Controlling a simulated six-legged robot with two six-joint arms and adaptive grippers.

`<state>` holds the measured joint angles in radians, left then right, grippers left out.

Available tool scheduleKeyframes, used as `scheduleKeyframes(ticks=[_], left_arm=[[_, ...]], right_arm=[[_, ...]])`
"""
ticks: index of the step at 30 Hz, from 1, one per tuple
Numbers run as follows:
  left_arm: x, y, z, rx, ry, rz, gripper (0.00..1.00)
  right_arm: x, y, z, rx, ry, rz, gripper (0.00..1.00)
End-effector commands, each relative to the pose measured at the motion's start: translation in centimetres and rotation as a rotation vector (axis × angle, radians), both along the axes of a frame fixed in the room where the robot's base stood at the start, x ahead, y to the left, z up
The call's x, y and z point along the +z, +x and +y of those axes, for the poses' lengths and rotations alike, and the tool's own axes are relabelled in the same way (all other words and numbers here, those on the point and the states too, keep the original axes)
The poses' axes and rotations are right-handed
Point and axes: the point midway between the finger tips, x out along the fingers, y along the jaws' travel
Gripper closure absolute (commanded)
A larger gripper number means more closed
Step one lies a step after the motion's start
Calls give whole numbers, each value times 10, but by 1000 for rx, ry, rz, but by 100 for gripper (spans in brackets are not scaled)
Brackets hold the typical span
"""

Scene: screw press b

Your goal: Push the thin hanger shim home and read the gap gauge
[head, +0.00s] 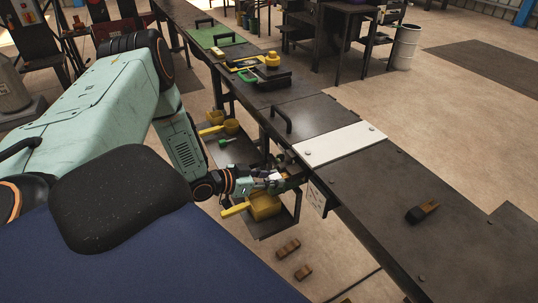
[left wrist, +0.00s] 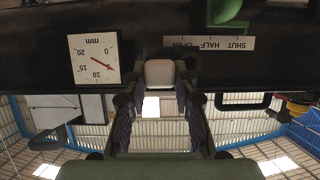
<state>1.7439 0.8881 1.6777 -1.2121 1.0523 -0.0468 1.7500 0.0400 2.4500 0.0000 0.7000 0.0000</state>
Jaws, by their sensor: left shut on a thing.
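My left gripper (head: 279,181) is at the near side of the bench, under the white plate. In the left wrist view its two dark fingers (left wrist: 158,88) are shut on a pale rounded block (left wrist: 159,73). I cannot tell whether this block is the end of the thin hanger shim. The gap gauge (left wrist: 94,59), a white square dial marked mm, appears upside down beside the fingers. Its red needle slants, one end towards the stretch between 0 and 10; the exact reading is unclear. The gauge's face (head: 317,196) shows on the bench side. My right gripper is out of view.
A green lever (left wrist: 228,12) stands by a SHUT, HALF, OPEN label (left wrist: 209,43). The white plate (head: 340,144) lies across the dark bench (head: 400,190). A wood-and-black block (head: 422,212) lies on the bench.

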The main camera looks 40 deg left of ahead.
Motion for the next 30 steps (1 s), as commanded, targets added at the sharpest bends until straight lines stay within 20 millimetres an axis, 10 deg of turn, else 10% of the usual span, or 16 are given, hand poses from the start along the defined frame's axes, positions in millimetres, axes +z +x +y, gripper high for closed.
scheduleKeyframes(ticks=[13,14,15,23,30], left_arm=[[0,4,-2,0,0,0,100],[0,4,-2,0,0,0,72],[0,4,-2,0,0,0,69],[0,4,-2,0,0,0,46],[0,4,-2,0,0,1,46]], right_arm=[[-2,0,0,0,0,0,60],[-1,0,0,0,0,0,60],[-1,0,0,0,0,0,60],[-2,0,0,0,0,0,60],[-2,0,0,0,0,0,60]])
